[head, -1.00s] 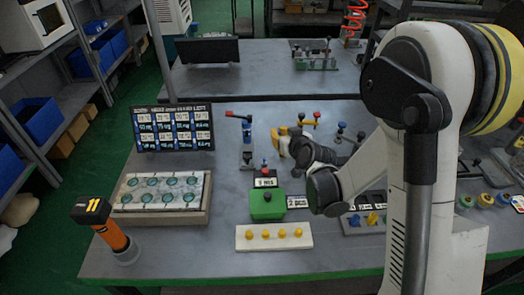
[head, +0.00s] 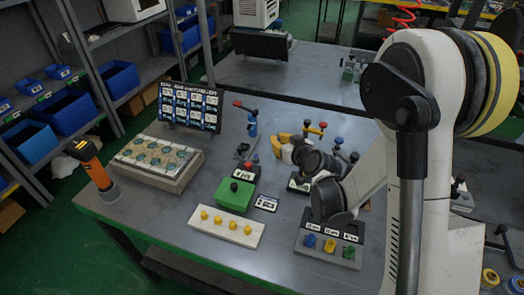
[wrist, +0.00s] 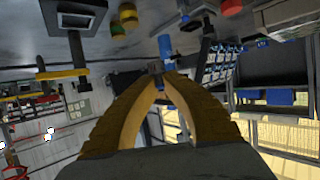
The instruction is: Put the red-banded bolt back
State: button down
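My gripper (wrist: 156,74) has yellow fingers that meet at their tips in the wrist view. I see no bolt clearly held in it; the small dark patch at the tips is unclear. In the head view my gripper (head: 283,139) is over the table, pointing left toward a stand with a blue body and red handle (head: 251,122). A blue cylinder (wrist: 164,45) shows just beyond the tips in the wrist view. I cannot pick out a bolt with a red band. A grey block (head: 328,262) with blue, yellow and green knobs stands at the front right.
A green box (head: 234,194) and a white strip with yellow knobs (head: 196,217) are at the front. A tray with round discs (head: 133,167), a card panel (head: 172,113) and an orange-black device (head: 96,168) are left.

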jog(key=b, duration=0.3)
send_over(261, 152)
notch_tip(261, 152, down, 6)
notch_tip(261, 152, down, 4)
jog(key=b, duration=0.2)
jog(key=shift+w+d+b, duration=0.1)
jog(key=shift+b, duration=0.25)
jog(key=shift+r, duration=0.1)
jog(key=c, duration=1.7)
grip_release()
jog(key=shift+o, duration=0.4)
